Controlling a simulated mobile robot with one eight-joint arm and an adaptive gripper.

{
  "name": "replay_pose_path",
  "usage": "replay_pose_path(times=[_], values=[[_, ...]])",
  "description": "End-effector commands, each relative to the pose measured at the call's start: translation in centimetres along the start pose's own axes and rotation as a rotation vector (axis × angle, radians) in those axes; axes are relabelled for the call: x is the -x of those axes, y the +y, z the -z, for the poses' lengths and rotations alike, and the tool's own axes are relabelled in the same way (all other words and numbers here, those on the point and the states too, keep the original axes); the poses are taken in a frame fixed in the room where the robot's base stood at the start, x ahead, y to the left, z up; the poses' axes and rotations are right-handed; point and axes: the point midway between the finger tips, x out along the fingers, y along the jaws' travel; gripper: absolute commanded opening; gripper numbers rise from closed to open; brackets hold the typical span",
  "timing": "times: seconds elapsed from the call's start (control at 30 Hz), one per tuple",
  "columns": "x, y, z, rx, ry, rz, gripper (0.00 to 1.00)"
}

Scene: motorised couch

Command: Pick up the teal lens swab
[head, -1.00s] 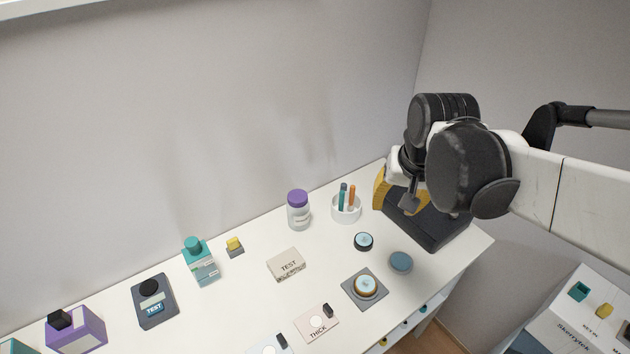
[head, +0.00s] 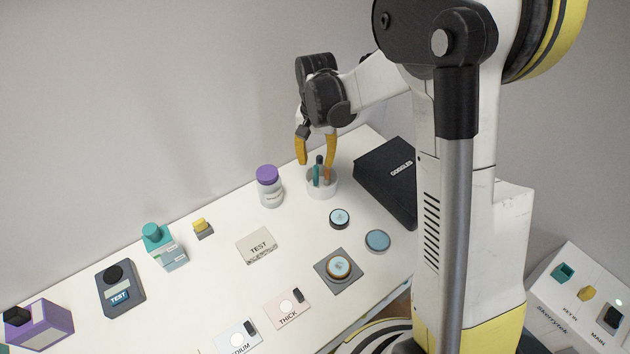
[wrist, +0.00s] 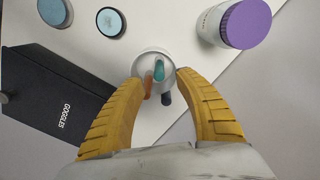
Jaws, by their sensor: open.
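The teal lens swab (head: 316,175) stands in a round white cup (head: 322,191) with an orange swab (head: 327,172) and a dark grey swab (head: 319,160). In the wrist view the teal swab (wrist: 159,70) leans in the cup, with the orange swab (wrist: 148,86) and the grey swab (wrist: 166,98) close by. My gripper (head: 316,163) is above the cup, its yellow fingers open. In the wrist view my gripper (wrist: 156,74) has one finger on each side of the cup, and nothing is held.
A purple-lidded jar (head: 269,187) stands left of the cup. A black goggles case (head: 388,180) lies to its right. Round discs (head: 340,218) and (head: 378,240) lie in front. The wall is close behind the table.

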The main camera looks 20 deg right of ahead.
Motion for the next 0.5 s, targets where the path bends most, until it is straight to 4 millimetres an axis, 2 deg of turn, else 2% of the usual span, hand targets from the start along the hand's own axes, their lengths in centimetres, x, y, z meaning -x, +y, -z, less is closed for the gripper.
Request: replay_pose_path(times=[0.13, 0.33, 0.5], values=[[-1.4, 0.0, -0.1, 0.0, 0.0, 0.0, 0.4], [-4.7, 0.1, -0.4, 0.0, 0.0, 0.0, 0.4], [-5.3, 0.1, -0.4, 0.001, 0.001, 0.0, 0.4]])
